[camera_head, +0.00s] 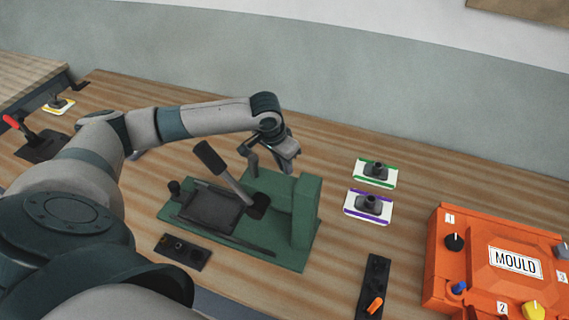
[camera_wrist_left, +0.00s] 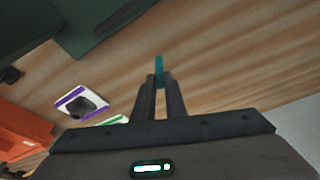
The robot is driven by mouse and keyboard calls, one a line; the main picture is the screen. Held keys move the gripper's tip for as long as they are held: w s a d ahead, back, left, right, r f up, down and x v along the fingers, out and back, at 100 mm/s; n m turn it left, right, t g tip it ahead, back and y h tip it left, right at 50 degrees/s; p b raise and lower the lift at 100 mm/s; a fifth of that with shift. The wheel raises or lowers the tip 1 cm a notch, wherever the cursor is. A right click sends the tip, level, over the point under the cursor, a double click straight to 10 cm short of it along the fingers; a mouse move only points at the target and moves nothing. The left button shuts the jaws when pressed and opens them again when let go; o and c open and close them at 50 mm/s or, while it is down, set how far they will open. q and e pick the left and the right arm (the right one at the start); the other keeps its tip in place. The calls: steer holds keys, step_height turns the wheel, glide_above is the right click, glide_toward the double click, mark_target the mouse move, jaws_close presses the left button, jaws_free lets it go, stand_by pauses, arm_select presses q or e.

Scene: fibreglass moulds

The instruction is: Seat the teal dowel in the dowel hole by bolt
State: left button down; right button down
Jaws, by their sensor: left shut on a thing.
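My left gripper (camera_head: 287,150) hangs over the far side of the green fixture in the head view, above the wooden table. In the left wrist view my left gripper (camera_wrist_left: 160,80) is shut on the teal dowel (camera_wrist_left: 159,67), a thin rod that sticks out past the fingertips. Wood shows beyond the dowel's tip, and its lower part is hidden between the fingers. I cannot make out the dowel in the head view. I cannot tell which feature is the dowel hole by the bolt. My right gripper is not in view.
The green fixture (camera_head: 307,200) has a dark lever (camera_head: 222,170). White cards with green (camera_head: 375,183) and purple edges (camera_head: 352,207) carry dark pieces. An orange mould (camera_head: 450,270) stands right. Dark strips (camera_head: 166,243) and (camera_head: 376,270) lie in front. A red-handled lever (camera_head: 11,121) is far left.

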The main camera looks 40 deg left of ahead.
arm_select(q)
steer(key=shift+f, duration=0.3)
steer(key=c, duration=1.8)
jaws_free()
steer(key=shift+f, duration=0.1)
steer(key=shift+r, duration=0.45)
steer(key=b+v, duration=0.2)
steer(key=v, duration=0.9)
steer(key=shift+b, duration=0.3)
